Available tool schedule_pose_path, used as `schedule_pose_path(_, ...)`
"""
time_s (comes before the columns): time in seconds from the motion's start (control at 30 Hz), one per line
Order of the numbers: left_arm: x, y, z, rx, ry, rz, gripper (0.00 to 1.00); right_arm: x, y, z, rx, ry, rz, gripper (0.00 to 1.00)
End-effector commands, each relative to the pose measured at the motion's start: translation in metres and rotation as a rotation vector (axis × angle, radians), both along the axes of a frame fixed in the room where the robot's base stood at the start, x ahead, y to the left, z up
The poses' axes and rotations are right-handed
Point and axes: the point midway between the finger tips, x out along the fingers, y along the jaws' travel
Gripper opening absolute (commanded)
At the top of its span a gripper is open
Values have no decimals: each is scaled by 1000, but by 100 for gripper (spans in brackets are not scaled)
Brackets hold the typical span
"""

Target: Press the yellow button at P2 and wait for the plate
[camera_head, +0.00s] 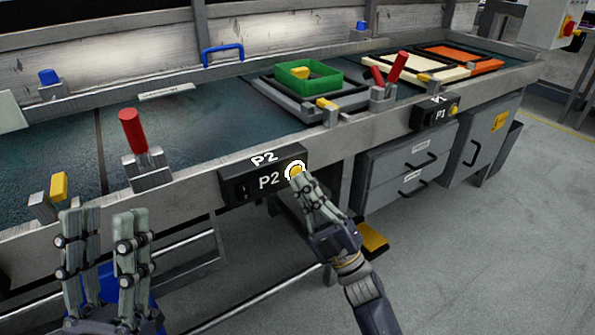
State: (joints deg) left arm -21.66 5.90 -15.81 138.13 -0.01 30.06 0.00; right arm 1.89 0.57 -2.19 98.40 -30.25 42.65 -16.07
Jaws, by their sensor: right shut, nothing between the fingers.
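The black P2 box (238,184) is fixed to the front rail of the conveyor table. Its round yellow button (295,169) with a white ring is on the right end of the box's face. My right gripper (297,178) is shut and empty, with its fingertips at the lower edge of the yellow button. I cannot tell whether the button is pressed in. My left gripper (104,215) is open and empty at the lower left, in front of the table.
A red-handled lever (132,130) stands on the rail left of P2, and red levers (396,68) stand farther right. The P1 box (432,115) is on the rail at the right. Grey drawers (405,170) are below. Open floor lies at the lower right.

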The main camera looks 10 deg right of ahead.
Motion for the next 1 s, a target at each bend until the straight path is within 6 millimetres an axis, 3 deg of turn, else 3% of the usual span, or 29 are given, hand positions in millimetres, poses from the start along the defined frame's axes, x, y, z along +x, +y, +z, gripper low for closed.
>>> schedule_pose_path(0.33, 15, -2, -12, 26, 94, 7, 40, -8, -3, 0, -1, 1, 0, 0)
schedule_pose_path(0.73, 16, -2, -12, 30, 103, 10, 40, -11, -4, 0, -1, 1, 0, 0)
schedule_pose_path(1.0, 38, -4, -30, 73, 244, 18, 40, -26, -9, 0, -3, 2, 0, 0)
